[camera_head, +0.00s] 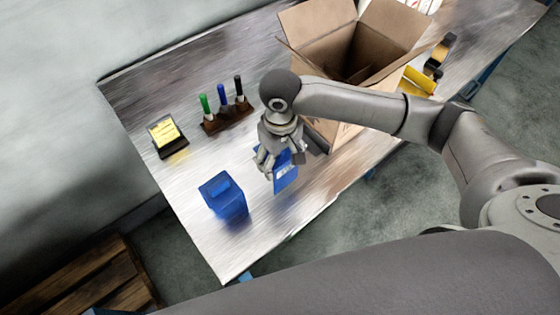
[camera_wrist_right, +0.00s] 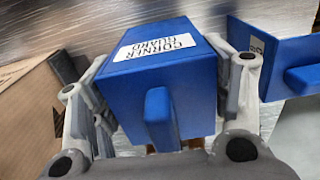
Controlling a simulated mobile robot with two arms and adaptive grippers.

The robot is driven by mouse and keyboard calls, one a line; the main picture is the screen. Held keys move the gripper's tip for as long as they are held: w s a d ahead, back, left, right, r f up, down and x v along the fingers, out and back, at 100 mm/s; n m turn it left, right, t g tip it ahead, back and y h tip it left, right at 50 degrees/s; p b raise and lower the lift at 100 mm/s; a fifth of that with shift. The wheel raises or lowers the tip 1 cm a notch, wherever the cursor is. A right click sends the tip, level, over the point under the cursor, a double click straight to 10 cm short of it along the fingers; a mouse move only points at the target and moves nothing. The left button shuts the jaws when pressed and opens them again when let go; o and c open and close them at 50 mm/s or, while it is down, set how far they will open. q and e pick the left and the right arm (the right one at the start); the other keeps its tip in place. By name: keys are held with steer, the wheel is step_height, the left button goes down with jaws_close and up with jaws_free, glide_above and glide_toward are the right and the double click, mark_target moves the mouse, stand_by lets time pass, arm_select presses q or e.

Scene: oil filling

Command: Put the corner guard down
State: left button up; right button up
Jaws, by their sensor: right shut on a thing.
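The corner guard is a blue box-like piece with a white "CORNER GUARD" label (camera_wrist_right: 158,65) and a blue tab on its side. In the head view it shows as a blue patch (camera_head: 285,178) partly hidden by my right gripper (camera_head: 270,168). My right gripper (camera_wrist_right: 165,98) is shut on it, with a finger on each side. It is over the metal table, in front of the cardboard box; I cannot tell whether its underside touches the table. My left gripper is not in view.
A second blue box (camera_head: 223,194) stands left on the table (camera_head: 190,190); a blue piece (camera_wrist_right: 272,65) is right in the wrist view. An open cardboard box (camera_head: 325,52), a marker rack (camera_head: 228,117) and a yellow note pad (camera_head: 165,134) stand behind. The table's front edge is close.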

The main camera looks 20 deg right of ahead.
steer(key=shift+w+d+f, duration=0.15)
steer(key=shift+w+f, duration=0.3)
steer(key=shift+f, duration=0.1)
steer(key=shift+f+p, duration=0.55)
steer(key=shift+f, duration=1.05)
steer(key=shift+f, duration=0.1)
steer(key=o, duration=1)
